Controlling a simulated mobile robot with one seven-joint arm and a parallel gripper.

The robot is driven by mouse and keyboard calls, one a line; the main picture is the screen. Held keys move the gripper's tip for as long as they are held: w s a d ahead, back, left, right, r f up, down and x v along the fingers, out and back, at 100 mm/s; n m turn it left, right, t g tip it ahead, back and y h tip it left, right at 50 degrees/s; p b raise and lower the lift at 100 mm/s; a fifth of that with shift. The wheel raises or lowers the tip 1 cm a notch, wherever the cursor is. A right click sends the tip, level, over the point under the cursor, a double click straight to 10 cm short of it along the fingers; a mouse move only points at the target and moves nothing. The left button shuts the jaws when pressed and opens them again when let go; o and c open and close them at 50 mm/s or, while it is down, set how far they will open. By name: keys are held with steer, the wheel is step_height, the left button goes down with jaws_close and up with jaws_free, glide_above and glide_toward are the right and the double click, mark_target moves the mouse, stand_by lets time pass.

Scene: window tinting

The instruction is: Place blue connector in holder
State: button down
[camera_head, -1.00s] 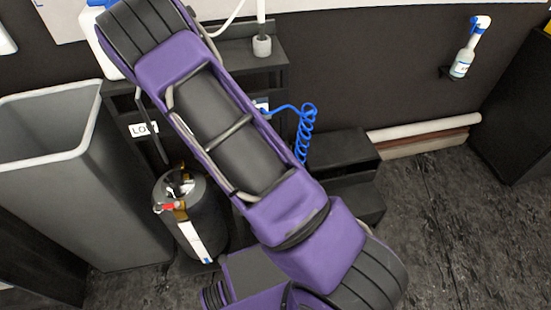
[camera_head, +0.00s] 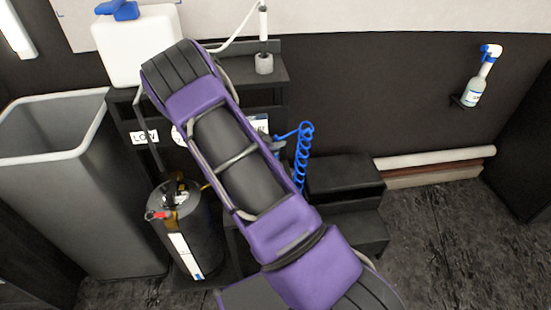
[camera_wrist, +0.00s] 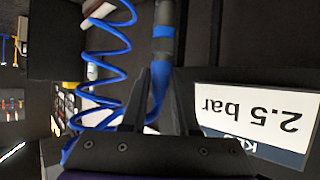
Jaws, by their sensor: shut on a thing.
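In the wrist view the blue connector (camera_wrist: 164,18) is a blue and dark cylinder at the top middle, with a blue hose running from it between the fingers. My gripper (camera_wrist: 160,76) is shut on it near the hose end. A blue coiled hose (camera_wrist: 107,70) hangs beside it on the left. The coil also shows in the head view (camera_head: 303,155), right of my purple arm. My arm hides the gripper and connector there. I cannot tell which fixture is the connector's holder.
A "2.5 bar" label (camera_wrist: 255,115) lies close right of the fingers. In the head view, a black tank (camera_head: 190,235) and grey bin (camera_head: 85,200) stand left. A white container (camera_head: 138,45) sits on the shelf (camera_head: 270,72). Black steps (camera_head: 343,178) stand right of the coil.

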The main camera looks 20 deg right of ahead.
mark_target(276, 151)
steer(key=shift+f+b, duration=0.35)
steer(key=shift+f, duration=1.95)
steer(key=shift+f, duration=0.15)
steer(key=c, duration=0.7)
jaws_free()
steer(key=shift+r, duration=0.3)
steer(key=p+v, duration=0.1)
steer(key=v, duration=1.1)
steer(key=shift+a+f+p, duration=0.1)
steer(key=shift+f+p, duration=0.05)
steer(key=shift+p, duration=0.2)
